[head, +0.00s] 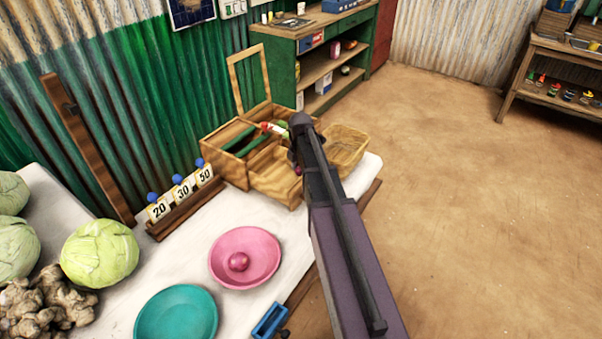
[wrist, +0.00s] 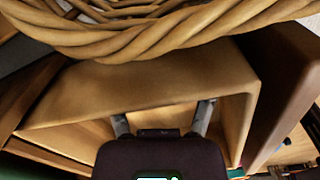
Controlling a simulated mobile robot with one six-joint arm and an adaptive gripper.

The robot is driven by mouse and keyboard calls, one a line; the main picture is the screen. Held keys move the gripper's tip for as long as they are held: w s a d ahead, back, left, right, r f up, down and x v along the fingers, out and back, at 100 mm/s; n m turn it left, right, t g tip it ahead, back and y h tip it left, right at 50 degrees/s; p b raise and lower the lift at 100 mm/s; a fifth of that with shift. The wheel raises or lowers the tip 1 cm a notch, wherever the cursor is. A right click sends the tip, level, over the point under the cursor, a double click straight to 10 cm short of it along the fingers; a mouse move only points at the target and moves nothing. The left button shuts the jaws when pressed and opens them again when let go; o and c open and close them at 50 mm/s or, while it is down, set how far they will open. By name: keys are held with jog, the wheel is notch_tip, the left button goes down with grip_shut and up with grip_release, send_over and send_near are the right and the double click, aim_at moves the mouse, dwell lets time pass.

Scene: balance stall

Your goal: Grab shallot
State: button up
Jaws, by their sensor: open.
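A small round purple-red thing, which looks like a shallot (head: 298,169), shows at the wooden crate (head: 272,182) beside my arm, mostly hidden. My gripper is largely hidden behind my arm at the crate in the head view. In the wrist view my gripper (wrist: 163,117) has its two fingers apart over a crate compartment (wrist: 150,85), with nothing visible between them. No shallot shows in the wrist view.
A wicker basket (head: 347,150) stands right of the crate; its rim (wrist: 130,42) crosses the top of the wrist view. Green cucumbers (head: 252,143) lie in the crate. A teal bowl (head: 177,318), price cards (head: 183,190) and cabbages (head: 100,252) are on the table.

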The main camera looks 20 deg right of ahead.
aim_at(299, 168)
dwell(0.4)
jog(key=c, duration=0.7)
jog(key=shift+r, duration=0.2)
jog(key=shift+s+a+r+p, duration=0.1)
jog(key=shift+a+r+p, duration=0.1)
jog(key=shift+r+p, duration=0.3)
notch_tip(299, 168, up, 6)
jog(key=p, duration=0.6)
jog(key=s+a, duration=1.1)
jog(key=a, duration=0.5)
jog(key=shift+f, duration=0.15)
jog(key=shift+w+a, duration=0.1)
